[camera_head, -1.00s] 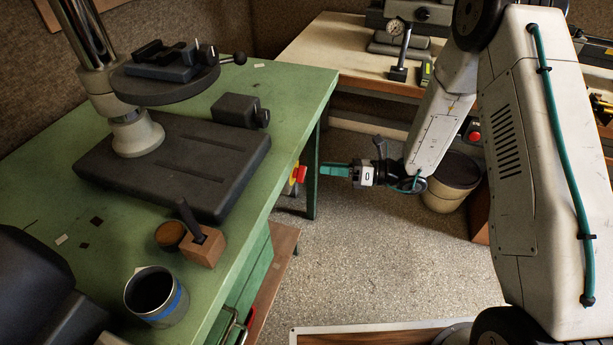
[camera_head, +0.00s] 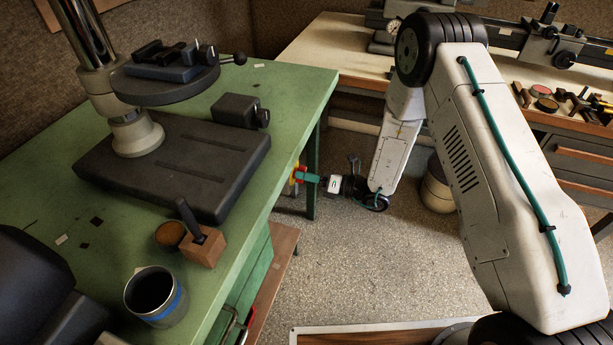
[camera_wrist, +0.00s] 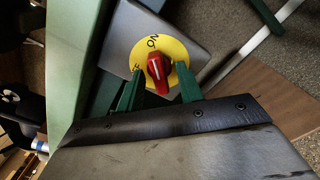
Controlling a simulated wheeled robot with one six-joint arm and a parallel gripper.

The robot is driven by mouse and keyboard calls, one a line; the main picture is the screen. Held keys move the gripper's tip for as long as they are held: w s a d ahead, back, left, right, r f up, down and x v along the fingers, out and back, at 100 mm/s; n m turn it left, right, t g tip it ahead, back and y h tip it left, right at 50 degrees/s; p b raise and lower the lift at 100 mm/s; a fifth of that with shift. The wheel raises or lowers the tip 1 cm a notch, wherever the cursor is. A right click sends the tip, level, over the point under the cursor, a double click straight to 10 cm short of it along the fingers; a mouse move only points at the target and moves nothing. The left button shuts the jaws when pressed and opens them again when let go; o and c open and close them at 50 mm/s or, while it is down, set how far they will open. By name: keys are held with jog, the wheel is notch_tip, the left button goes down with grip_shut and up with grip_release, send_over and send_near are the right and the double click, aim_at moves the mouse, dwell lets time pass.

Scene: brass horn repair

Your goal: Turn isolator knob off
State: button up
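The isolator is a grey box (camera_wrist: 190,32) with a yellow disc (camera_wrist: 182,50) and a red knob (camera_wrist: 159,72) in the wrist view. The knob has a white line, and the letters ON show at the disc's upper edge. Another marking at the left is partly hidden. In the head view the knob (camera_head: 300,175) is small, at the side of the green bench. My gripper (camera_wrist: 159,68) has its two green fingers apart, one on each side of the knob, with small gaps showing. It also shows in the head view (camera_head: 310,178), reaching left to the knob.
The green bench (camera_head: 292,100) carries a dark stand base (camera_head: 190,160), a mug (camera_head: 157,297) and a wooden block (camera_head: 203,247). A second workbench (camera_head: 315,45) stands behind. A green bench leg (camera_head: 311,165) is near my gripper. The floor (camera_head: 330,260) in front is clear.

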grip_shut()
jog(key=shift+n, duration=0.4)
jog(key=n, duration=1.7)
jog(key=shift+w+r, duration=0.1)
jog(key=shift+w, duration=0.1)
dwell(0.5)
